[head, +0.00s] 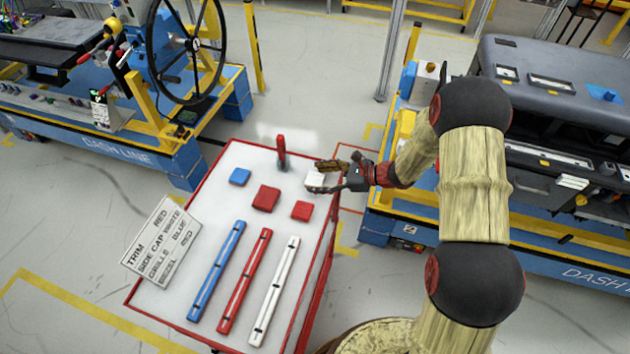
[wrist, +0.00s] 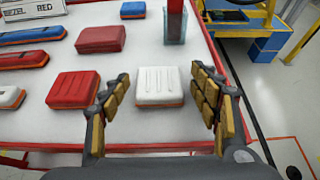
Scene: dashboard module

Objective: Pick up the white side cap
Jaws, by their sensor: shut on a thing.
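The white side cap (head: 316,181) is a small ribbed white block with an orange lower edge, at the right side of the red-edged white table. My gripper (head: 324,176) reaches in from the right with a finger on either side of it.
Red blocks (head: 266,198) (head: 301,211) and a blue block (head: 240,176) lie nearby. A red upright piece (head: 281,148) stands behind. Blue, red and white strips (head: 276,290) lie in front. A sign (head: 161,243) lists colours. A dashboard bench (head: 560,240) stands right.

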